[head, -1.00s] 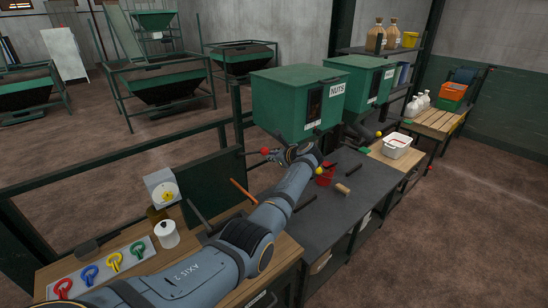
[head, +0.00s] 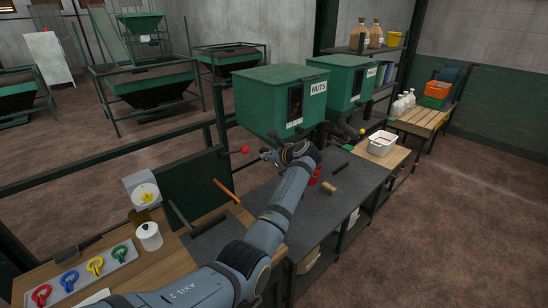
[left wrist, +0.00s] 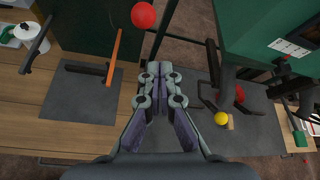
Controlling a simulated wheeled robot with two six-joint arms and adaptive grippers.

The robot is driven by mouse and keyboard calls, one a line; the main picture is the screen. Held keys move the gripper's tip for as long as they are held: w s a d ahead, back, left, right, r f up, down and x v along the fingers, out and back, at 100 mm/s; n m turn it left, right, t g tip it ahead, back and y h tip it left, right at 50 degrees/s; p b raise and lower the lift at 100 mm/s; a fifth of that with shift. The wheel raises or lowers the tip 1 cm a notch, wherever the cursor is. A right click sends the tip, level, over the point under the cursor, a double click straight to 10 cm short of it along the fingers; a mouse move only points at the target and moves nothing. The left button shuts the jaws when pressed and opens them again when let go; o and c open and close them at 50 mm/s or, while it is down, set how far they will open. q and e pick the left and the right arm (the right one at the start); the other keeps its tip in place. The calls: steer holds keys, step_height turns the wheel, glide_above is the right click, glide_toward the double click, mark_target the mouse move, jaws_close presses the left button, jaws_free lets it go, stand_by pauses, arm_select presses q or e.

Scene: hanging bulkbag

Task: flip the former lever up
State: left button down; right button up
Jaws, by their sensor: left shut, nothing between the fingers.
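Two candidates for the former lever show; I cannot tell which it is. One is a red ball knob (head: 245,150), also large at the top of the left wrist view (left wrist: 143,15). The other is an orange bar (head: 226,190) beside a dark plate on the bench; it also shows in the left wrist view (left wrist: 113,57). My left gripper (head: 268,155) is shut and empty, in front of the green NUTS bin. In the left wrist view its fingertips (left wrist: 160,68) are close together, below and right of the red knob, apart from it. My right gripper is not in view.
The green NUTS bin (head: 280,98) overhangs the bench right of the red knob. A white canister (head: 149,237) and coloured rings (head: 96,266) sit at left. Dark rails run behind.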

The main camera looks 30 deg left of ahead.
arm_select(q)
steer(key=s+d+f+n+g+h, duration=0.1)
steer(key=s+f+n+h, duration=0.4)
steer(key=s+f+n, duration=1)
steer(key=s+d+f+n+h, duration=0.1)
steer(key=s+d+f+h, duration=0.15)
steer(key=s, duration=0.65)
steer(key=s+d+f+n+g+h, duration=0.1)
steer(key=s+d+f+n, duration=0.15)
steer(key=s, duration=0.55)
steer(key=s+d+f+h, duration=0.1)
steer(key=s+d, duration=0.3)
steer(key=s, duration=0.5)
step_height(320, 180, down, 29)
steer(key=s+a+g+b, duration=0.2)
steer(key=a+b, duration=0.1)
steer(key=b, duration=0.1)
steer(key=s+a+f+b, duration=0.1)
steer(key=s+f+b, duration=0.1)
steer(key=s+f, duration=1.7)
steer(key=shift+f+n+g, duration=0.35)
steer(key=shift+n+g, duration=0.05)
steer(key=shift+n, duration=0.05)
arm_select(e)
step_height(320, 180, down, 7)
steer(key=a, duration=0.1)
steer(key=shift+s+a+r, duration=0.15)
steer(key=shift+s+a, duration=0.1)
